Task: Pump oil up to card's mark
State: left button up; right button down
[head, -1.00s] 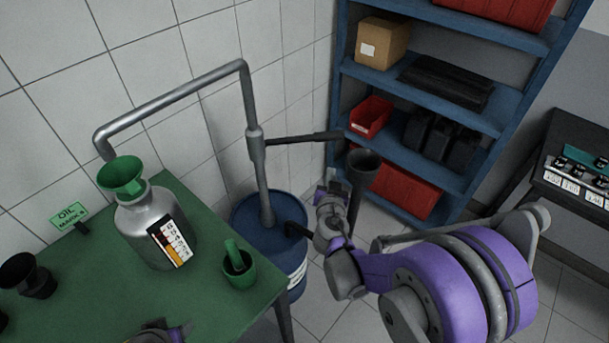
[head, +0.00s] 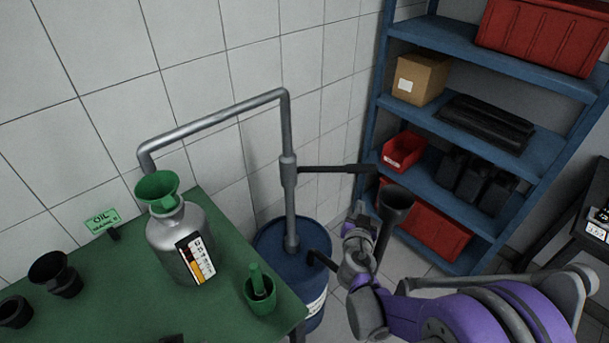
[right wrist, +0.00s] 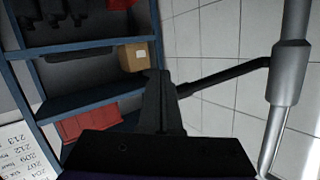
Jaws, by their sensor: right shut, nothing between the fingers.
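A silver oil jug (head: 180,241) stands on the green table, with a green funnel (head: 157,187) in its mouth under the pipe's spout. A white card (head: 197,259) with markings and an orange column low down shows on its front. The pump pipe (head: 290,207) rises from a blue drum (head: 270,243). A dark pump lever (head: 335,169) sticks out right from the pipe. My right gripper (head: 360,211) is shut and empty, below the lever's outer end; its dark fingers (right wrist: 160,100) show before the lever in the right wrist view. A dark tip at the bottom edge may be my left gripper.

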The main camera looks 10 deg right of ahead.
pick_arm(q)
jog(key=shift+w+d+r+p, duration=0.1)
jog(key=shift+w+r+p, duration=0.1)
jog(key=shift+r+p, duration=0.3)
jog(key=shift+w+d+r, duration=0.1)
jog(key=shift+w+r, duration=0.05)
jog(key=shift+r, duration=0.3)
pick_arm(e)
jog(key=a+r+n+h, duration=0.1)
jog(key=a+r+n, duration=0.3)
jog(key=r, duration=1.1)
jog(key=shift+s+r+g+h, duration=0.15)
jog(key=shift+s+g+h, duration=0.15)
jog(key=shift+g, duration=0.1)
jog(key=shift+w, duration=0.1)
pick_arm(q)
jog(key=shift+f, duration=0.5)
jog(key=shift+s, duration=0.25)
pick_arm(e)
jog(key=w+d+f, duration=0.5)
jog(key=w+f, duration=0.1)
jog(key=w, duration=0.2)
jog(key=shift+d, duration=0.35)
jog(key=shift+f, duration=0.1)
